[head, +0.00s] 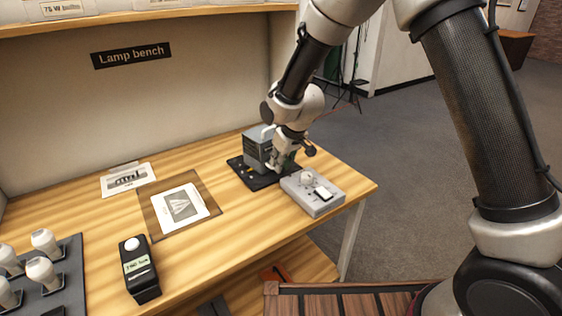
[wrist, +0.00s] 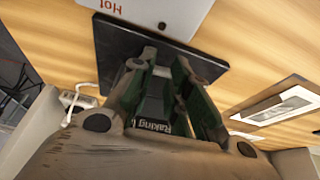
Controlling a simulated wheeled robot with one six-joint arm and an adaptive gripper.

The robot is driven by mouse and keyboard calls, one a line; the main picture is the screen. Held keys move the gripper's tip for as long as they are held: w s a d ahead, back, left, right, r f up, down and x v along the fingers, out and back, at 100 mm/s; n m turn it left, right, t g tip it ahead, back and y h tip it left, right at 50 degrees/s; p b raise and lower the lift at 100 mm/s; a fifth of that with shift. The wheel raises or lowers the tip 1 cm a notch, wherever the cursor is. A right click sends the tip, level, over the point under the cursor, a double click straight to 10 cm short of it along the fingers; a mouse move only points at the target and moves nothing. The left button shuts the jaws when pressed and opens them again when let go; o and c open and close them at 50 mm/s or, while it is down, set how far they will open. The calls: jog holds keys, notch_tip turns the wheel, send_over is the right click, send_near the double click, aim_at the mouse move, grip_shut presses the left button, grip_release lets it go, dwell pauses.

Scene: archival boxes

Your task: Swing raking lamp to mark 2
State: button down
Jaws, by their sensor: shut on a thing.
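The raking lamp (head: 256,149) is a dark grey body on a black base plate (head: 240,172) near the right end of the bench. My gripper (head: 277,163) reaches down against its right side in the head view. The plate (wrist: 118,50) also shows there, beyond the fingers. Small yellowish spots show on the plate, but no mark number is readable. My gripper hides part of the lamp.
A grey box (head: 325,200) with a knob and white switch stands just right of the plate. A framed print (head: 155,216), a paper card (head: 113,184), a black handheld meter (head: 143,283) and a bulb tray (head: 72,293) lie leftward. Bare wood lies between.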

jog(key=c, duration=1.3)
grip_release()
jog(key=shift+w, duration=0.2)
jog(key=o, duration=0.9)
jog(key=shift+w+f, duration=0.15)
jog(key=shift+f, duration=0.1)
jog(key=shift+r, duration=0.1)
jog(key=v, duration=1.2)
